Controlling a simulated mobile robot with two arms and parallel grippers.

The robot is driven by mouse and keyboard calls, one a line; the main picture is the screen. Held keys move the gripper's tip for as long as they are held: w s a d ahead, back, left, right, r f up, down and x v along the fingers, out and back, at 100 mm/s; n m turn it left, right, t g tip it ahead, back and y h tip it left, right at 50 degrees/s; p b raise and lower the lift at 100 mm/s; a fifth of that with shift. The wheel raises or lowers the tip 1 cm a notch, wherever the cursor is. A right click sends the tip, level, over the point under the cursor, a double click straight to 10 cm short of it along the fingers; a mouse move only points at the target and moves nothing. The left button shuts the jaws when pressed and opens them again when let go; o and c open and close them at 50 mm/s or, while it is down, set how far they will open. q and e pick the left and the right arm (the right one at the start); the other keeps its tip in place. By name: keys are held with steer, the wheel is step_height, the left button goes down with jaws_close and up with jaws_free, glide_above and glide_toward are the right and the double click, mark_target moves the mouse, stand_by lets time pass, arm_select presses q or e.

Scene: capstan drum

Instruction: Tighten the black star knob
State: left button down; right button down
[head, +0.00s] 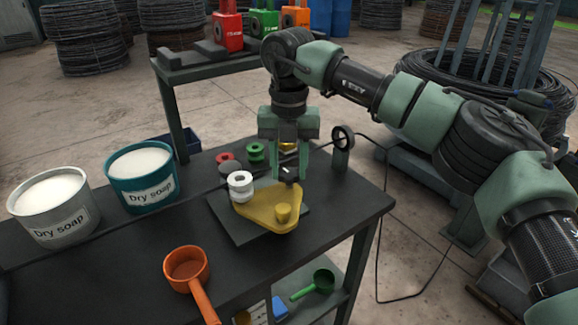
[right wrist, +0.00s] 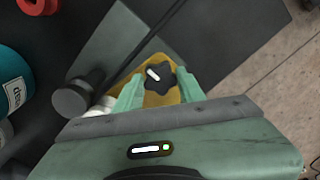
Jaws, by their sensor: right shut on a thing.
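The black star knob (right wrist: 160,78) has a white mark on top and sits over the yellow plate (right wrist: 178,96) in the right wrist view. In the head view the knob (head: 289,174) shows small and dark at the back corner of the yellow plate (head: 262,208). My right gripper (right wrist: 159,88) comes down from above with one finger on each side of the knob, shut on it. The right gripper (head: 289,172) partly hides the knob in the head view. My left gripper is not in view.
White rollers (head: 240,185) stand at the plate's left corner; red (head: 226,159) and green (head: 256,152) spools lie behind. Two soap buckets, grey (head: 50,222) and teal (head: 142,187), stand left. An orange scoop (head: 187,270) lies in front. A ring guide (head: 342,145) stands right.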

mark_target(289, 173)
steer(key=shift+w+r, duration=0.15)
steer(key=shift+r, duration=0.1)
steer(key=c, duration=0.9)
jaws_free()
steer(key=shift+o, duration=0.2)
steer(key=shift+f, duration=0.15)
step_height(289, 173, up, 8)
steer(key=shift+f, duration=0.1)
